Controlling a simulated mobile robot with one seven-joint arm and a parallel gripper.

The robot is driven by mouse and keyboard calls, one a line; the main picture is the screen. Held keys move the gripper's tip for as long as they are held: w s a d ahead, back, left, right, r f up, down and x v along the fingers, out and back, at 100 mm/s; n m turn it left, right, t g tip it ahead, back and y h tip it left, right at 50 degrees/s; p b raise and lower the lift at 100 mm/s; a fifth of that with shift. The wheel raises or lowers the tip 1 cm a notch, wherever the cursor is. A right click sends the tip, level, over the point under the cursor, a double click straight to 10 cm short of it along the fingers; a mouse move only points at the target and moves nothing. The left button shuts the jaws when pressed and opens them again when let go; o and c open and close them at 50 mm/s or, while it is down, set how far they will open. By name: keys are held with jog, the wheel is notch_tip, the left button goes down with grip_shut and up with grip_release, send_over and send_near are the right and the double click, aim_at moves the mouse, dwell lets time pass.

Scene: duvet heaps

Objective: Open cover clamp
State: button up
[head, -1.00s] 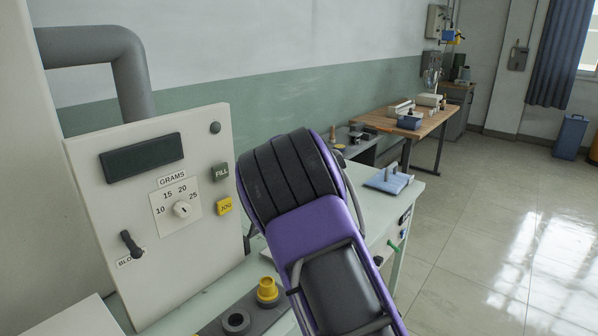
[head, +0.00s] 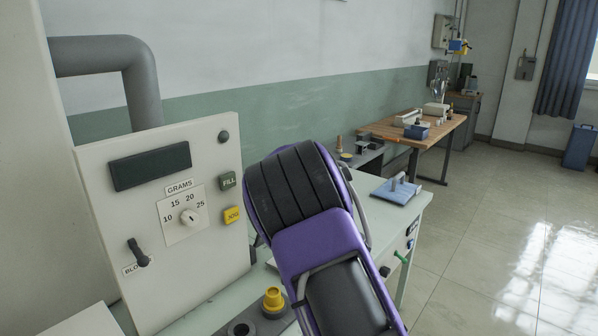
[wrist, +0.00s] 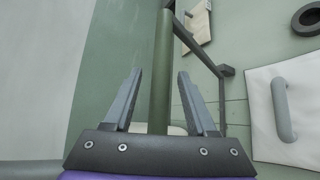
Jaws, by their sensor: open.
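I cannot surely pick out a cover clamp in either view. A blue plate with an upright grey handle (head: 397,191) lies on the right end of the pale green bench. In the wrist view, a pale plate with a grey bar handle (wrist: 283,108) is at the right; I cannot tell whether it is the same one. My gripper (wrist: 160,73) is open, its two grey fingers apart with nothing held. A green post (wrist: 160,70) shows between and beyond the fingers. In the head view my purple arm hides the gripper and part of the bench.
A control panel (head: 165,275) with a dial, buttons and a lever stands at left. A yellow collar (head: 273,300) sits on a dark block in front. A dark bent bar (wrist: 205,52) and a dark ring (wrist: 308,18) show in the wrist view. Open floor lies right.

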jog(key=shift+s, duration=0.1)
jog(key=v, duration=1.7)
jog(key=shift+s+r, duration=0.1)
jog(key=shift+r, duration=0.1)
